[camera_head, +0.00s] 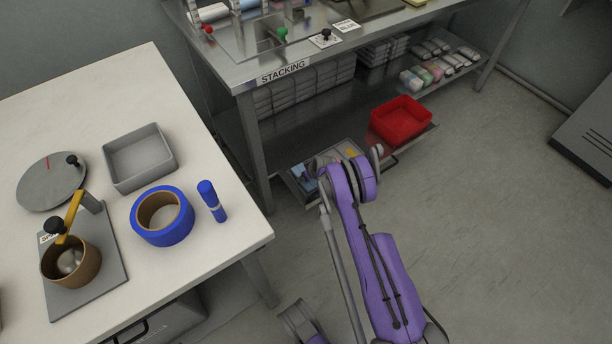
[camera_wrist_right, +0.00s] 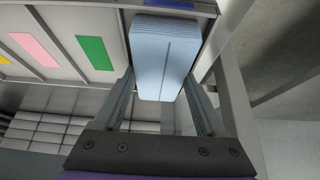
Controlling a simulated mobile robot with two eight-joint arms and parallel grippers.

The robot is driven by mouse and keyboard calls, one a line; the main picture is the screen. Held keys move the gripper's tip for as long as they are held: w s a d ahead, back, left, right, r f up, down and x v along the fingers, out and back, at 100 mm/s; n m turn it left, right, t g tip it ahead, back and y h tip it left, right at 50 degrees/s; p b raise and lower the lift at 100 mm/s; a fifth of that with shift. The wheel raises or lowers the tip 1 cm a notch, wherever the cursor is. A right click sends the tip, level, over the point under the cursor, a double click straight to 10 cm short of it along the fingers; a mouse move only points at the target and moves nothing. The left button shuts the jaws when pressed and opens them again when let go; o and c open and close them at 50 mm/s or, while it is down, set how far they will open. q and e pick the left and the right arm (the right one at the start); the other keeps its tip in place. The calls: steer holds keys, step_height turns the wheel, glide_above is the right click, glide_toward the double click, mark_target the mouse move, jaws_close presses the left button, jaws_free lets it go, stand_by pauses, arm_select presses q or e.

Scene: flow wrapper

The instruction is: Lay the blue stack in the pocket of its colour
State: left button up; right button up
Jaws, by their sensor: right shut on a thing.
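The light blue stack (camera_wrist_right: 165,55) is a thick pile of flat sheets. My right gripper (camera_wrist_right: 165,85) is shut on it, with a finger on each side. Behind the stack is a pale tray (camera_wrist_right: 60,30) split by dividers into pockets with yellow, pink and green (camera_wrist_right: 95,52) patches. A dark blue patch (camera_wrist_right: 168,4) shows at the top edge, just beyond the stack. The stack hides most of that pocket, so I cannot tell whether it touches the floor there. In the head view my purple arm hides the right gripper and much of the tray. My left gripper is not in view.
A red bin (camera_head: 400,120) stands right of the tray area on the steel table's lower level. Grey packs (camera_head: 305,88) fill the shelf under the STACKING sign. The white table (camera_head: 110,85) at left holds a blue tape roll (camera_head: 162,216).

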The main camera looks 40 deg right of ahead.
steer(key=o, duration=1.3)
steer(key=shift+c, duration=0.2)
steer(key=shift+r, duration=0.1)
steer(key=p+v, duration=0.2)
steer(key=v, duration=0.8)
steer(key=shift+s+r+p, duration=0.2)
steer(key=shift+r+p, duration=0.1)
